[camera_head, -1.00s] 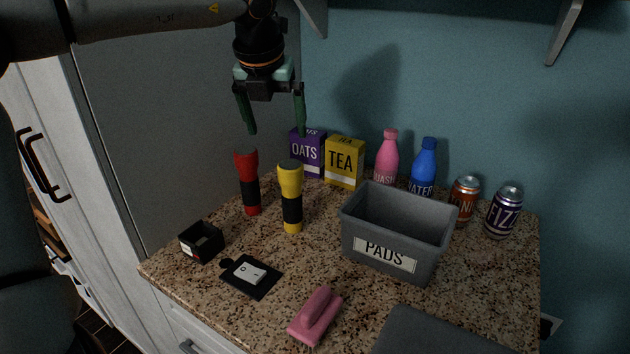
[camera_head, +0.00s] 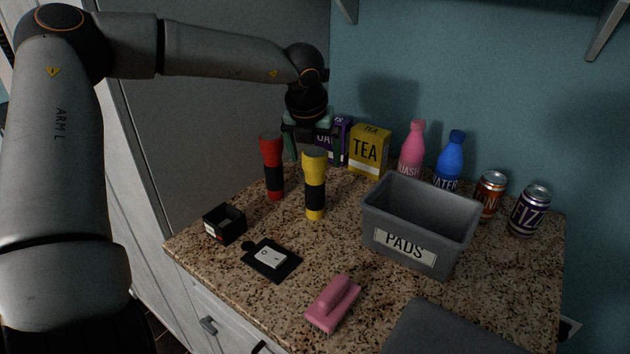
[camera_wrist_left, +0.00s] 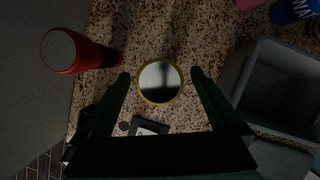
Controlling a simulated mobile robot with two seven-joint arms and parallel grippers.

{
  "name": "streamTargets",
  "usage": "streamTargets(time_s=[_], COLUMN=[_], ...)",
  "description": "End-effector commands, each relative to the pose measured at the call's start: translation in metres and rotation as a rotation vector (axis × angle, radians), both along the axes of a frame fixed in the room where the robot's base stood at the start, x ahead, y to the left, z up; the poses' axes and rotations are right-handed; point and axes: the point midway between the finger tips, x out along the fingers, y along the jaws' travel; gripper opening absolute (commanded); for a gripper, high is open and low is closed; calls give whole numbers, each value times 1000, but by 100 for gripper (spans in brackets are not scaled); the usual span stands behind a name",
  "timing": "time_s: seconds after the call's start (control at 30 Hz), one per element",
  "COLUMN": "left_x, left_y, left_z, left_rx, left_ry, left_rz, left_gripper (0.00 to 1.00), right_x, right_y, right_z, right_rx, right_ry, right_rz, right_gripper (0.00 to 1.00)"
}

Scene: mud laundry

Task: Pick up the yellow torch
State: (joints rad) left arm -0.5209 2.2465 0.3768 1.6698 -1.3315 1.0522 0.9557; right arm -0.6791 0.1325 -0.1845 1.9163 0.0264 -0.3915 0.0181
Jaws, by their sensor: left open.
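The yellow torch (camera_head: 315,185) stands upright on the speckled counter, with a black band around its middle. My left gripper (camera_head: 311,150) is open and points down at the torch's head from above and behind. In the left wrist view the torch's round lens (camera_wrist_left: 160,82) shows between the two fingertips (camera_wrist_left: 160,76), with a gap on each side. Whether the fingertips are level with the head or above it is hard to tell. My right gripper is not in view.
A red torch (camera_head: 273,168) stands close to the left. A grey PADS bin (camera_head: 420,222) is to the right. The oats box (camera_head: 341,142) and tea box (camera_head: 369,151) stand behind.

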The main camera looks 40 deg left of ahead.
Motion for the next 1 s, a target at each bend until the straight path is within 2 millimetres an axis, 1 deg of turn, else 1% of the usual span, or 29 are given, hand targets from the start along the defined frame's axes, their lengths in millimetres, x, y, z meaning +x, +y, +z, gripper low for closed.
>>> streamTargets(time_s=[0.1, 0.33, 1.0], left_x=[2, 3, 3], left_y=[1, 2, 1], left_z=[-7, -7, -7], left_rx=[0, 0, 1], left_ry=[-1, -2, -1], left_rz=[-1, -1, -1], left_gripper=[97, 96, 21], right_x=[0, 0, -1], right_y=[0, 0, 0], right_z=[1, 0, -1], right_rx=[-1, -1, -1], right_ry=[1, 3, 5], right_rz=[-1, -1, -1], right_gripper=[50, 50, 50])
